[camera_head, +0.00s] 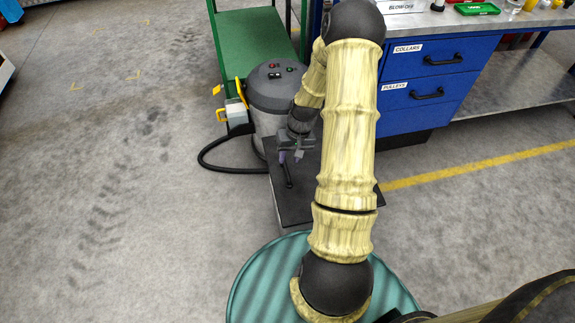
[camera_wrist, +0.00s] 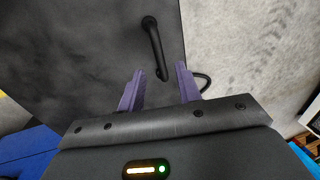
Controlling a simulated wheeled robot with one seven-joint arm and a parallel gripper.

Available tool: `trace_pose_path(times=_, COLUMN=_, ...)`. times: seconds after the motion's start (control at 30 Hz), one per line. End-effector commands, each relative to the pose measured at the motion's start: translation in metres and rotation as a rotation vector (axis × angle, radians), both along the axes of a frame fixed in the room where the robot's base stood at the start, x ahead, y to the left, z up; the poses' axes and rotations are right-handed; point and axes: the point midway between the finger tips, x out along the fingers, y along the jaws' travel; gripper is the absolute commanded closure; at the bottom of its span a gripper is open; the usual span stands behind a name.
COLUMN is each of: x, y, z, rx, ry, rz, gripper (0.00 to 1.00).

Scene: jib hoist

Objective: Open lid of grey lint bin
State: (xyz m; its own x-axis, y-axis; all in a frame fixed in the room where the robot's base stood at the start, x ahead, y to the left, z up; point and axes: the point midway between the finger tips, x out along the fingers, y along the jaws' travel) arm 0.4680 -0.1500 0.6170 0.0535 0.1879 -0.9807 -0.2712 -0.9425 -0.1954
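The grey lint bin's flat dark lid (camera_head: 313,193) lies level and looks closed in the head view, with a black bar handle (camera_head: 289,174) on top. The lid fills much of the wrist view (camera_wrist: 70,60). My gripper (camera_head: 290,158) is over the lid at the far end of the handle. In the wrist view my two purple fingers (camera_wrist: 158,78) stand apart with the near end of the handle (camera_wrist: 154,42) appearing between their tips. I cannot tell whether they touch it. My arm hides part of the lid's right side.
A grey canister machine (camera_head: 273,92) with a black hose (camera_head: 220,168) stands right behind the bin. A green cart (camera_head: 255,40) is beyond it. A blue drawer bench (camera_head: 425,75) stands at the right. The floor at left (camera_head: 100,200) is clear.

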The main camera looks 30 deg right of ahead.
Motion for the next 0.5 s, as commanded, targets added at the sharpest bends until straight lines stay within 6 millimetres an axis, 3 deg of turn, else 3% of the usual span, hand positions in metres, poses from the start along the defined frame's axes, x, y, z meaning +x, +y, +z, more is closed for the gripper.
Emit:
trace_pose_path(times=0.03, x=0.000, y=0.003, z=-0.012, rx=0.002, ry=0.002, rz=0.002, gripper=0.66)
trace_pose_path(times=0.2, x=0.001, y=0.007, z=-0.034, rx=0.000, ry=0.001, rz=0.000, gripper=0.66)
trace_pose_path(times=0.5, x=0.002, y=0.008, z=-0.041, rx=-0.001, ry=-0.001, rz=0.000, gripper=0.66)
